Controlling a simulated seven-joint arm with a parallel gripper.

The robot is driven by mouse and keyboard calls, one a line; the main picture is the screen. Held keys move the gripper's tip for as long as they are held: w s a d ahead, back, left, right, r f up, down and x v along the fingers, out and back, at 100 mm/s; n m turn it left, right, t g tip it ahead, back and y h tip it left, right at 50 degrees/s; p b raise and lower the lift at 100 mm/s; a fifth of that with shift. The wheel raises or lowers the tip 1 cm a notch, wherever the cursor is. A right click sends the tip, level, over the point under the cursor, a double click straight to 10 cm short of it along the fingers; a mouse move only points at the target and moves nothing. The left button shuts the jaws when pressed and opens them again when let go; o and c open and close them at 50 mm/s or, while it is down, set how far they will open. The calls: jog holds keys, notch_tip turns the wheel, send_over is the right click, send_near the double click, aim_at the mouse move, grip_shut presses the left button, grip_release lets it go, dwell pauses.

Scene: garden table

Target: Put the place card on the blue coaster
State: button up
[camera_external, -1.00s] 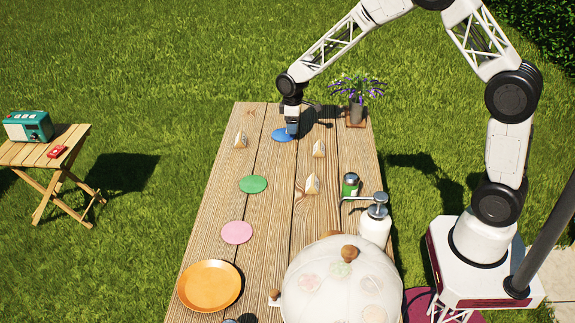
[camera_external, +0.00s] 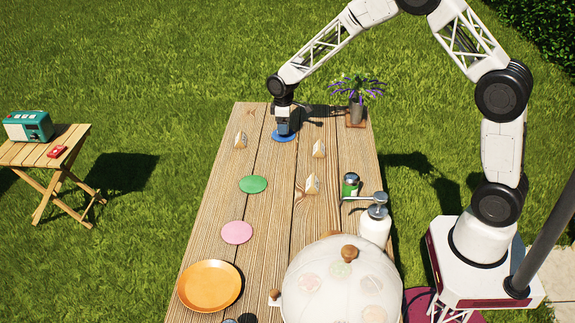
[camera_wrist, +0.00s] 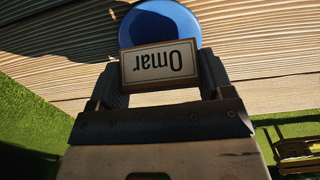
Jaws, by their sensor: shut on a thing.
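The place card (camera_wrist: 160,65), a small framed card reading "Omar", is between the fingers of my gripper (camera_wrist: 160,80) in the wrist view. The gripper is shut on it. The blue coaster (camera_wrist: 165,18) lies flat on the table just beyond the card, and the card hides part of it. In the external view my gripper (camera_external: 283,128) is right over the blue coaster (camera_external: 283,138) at the far end of the table. I cannot tell whether the card touches the coaster.
Several small cards, one of them a tan one (camera_external: 318,148), stand near the gripper. A green coaster (camera_external: 253,184), a pink coaster (camera_external: 237,232) and an orange plate (camera_external: 209,286) lie nearer. A flower vase (camera_external: 356,110) and a domed cover (camera_external: 342,285) stand on the right.

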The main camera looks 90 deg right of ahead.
jog(key=shift+f, duration=1.05)
jog(key=shift+f, duration=0.15)
jog(key=o, duration=0.9)
notch_tip(320, 180, up, 12)
jog(key=shift+r, duration=0.15)
jog(key=shift+a, duration=0.1)
